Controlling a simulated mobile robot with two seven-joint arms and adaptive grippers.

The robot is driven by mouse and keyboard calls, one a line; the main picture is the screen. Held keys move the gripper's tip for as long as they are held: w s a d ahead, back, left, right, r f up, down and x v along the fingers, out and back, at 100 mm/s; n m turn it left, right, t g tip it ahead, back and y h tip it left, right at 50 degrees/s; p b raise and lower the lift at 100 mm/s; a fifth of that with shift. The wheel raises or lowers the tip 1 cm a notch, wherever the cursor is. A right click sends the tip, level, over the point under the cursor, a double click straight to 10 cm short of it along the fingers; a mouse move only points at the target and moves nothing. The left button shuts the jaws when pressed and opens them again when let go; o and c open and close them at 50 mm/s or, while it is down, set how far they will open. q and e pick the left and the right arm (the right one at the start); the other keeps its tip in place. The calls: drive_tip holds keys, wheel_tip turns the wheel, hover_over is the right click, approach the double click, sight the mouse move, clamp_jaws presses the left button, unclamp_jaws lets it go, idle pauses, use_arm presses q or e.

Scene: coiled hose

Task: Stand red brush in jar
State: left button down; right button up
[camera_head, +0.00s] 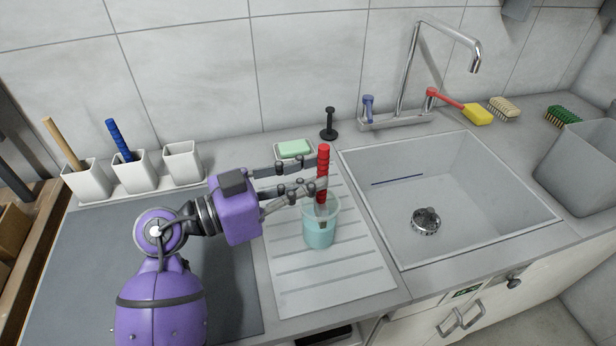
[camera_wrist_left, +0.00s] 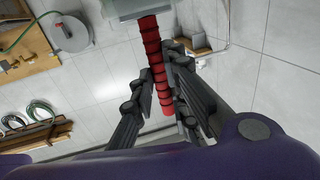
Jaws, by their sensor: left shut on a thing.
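The red brush (camera_head: 323,158) shows as an upright ribbed red handle; its lower end is inside the translucent teal jar (camera_head: 319,236), and I cannot tell if it touches the bottom. My left gripper (camera_head: 321,187) comes in from the left, its fingers shut on the handle just above the jar's rim. In the left wrist view the red handle (camera_wrist_left: 157,62) runs between the fingers. The jar stands on the ribbed drainboard (camera_head: 335,287). Three white pots stand at the back left: one holds a wooden handle, one a blue handle, and the right one (camera_head: 183,164) looks empty. My right gripper is not in view.
The sink (camera_head: 382,226) with its tap (camera_head: 403,90) lies right of the drainboard. A green soap (camera_head: 294,148) and a black stopper (camera_head: 329,125) are behind the jar. A red-and-yellow brush (camera_head: 475,114) lies by the tap. The dark mat (camera_head: 90,262) at left is clear.

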use_arm(q)
drive_tip(key=c, duration=1.6)
unclamp_jaws()
drive_tip(key=shift+c, duration=0.2)
drive_tip(key=v, duration=1.2)
